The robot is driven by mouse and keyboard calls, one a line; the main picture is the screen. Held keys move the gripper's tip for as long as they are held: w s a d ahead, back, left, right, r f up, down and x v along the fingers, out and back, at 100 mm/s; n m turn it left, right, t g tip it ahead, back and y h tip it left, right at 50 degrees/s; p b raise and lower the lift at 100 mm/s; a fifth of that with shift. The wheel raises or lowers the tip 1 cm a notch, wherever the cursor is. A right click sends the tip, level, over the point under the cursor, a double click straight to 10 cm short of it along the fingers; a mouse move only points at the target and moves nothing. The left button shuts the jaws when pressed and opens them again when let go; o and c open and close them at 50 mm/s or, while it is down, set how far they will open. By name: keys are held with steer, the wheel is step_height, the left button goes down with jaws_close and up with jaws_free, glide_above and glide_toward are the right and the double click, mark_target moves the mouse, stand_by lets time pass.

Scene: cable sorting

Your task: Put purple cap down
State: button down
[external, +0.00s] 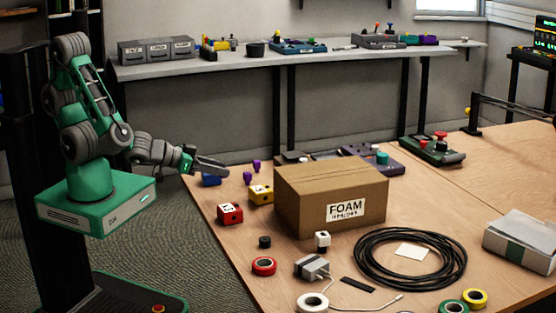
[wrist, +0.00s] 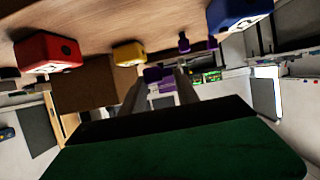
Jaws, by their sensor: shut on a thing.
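My gripper (external: 226,171) reaches out level over the table's left edge. In the wrist view, its two fingers (wrist: 160,82) stand with a small purple cap (wrist: 153,74) between their tips, and they are shut on it. The cap's outline is small and dark there, and I cannot make it out at the fingertips in the external view. Two other small purple pieces (external: 247,178) stand on the table just right of the fingertips; they also show in the wrist view (wrist: 183,42). A blue block (external: 210,180) sits just below my gripper.
A yellow block (external: 261,194) and a red block (external: 230,214) stand near the left edge. A cardboard box marked FOAM (external: 331,196) blocks the middle. A black cable coil (external: 411,258), tape rolls and a grey adapter (external: 311,267) lie in front. Some bare wood shows between the blocks.

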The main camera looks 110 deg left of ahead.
steer(key=w+d+r+p, duration=0.2)
steer(key=w+r+p, duration=0.1)
steer(key=w+r, duration=0.65)
steer(key=w+d+r+p, duration=0.2)
steer(key=w+r+p, duration=0.2)
steer(key=w+r, duration=0.55)
steer(key=p, duration=0.2)
glide_above(319, 174)
steer(key=f, duration=0.9)
steer(key=shift+s+d, duration=0.15)
steer(key=shift+s, duration=0.05)
steer(key=f, duration=0.2)
steer(key=f+p, duration=0.1)
steer(key=shift+w+f, duration=0.2)
steer(key=shift+w, duration=0.1)
steer(key=shift+f, duration=0.1)
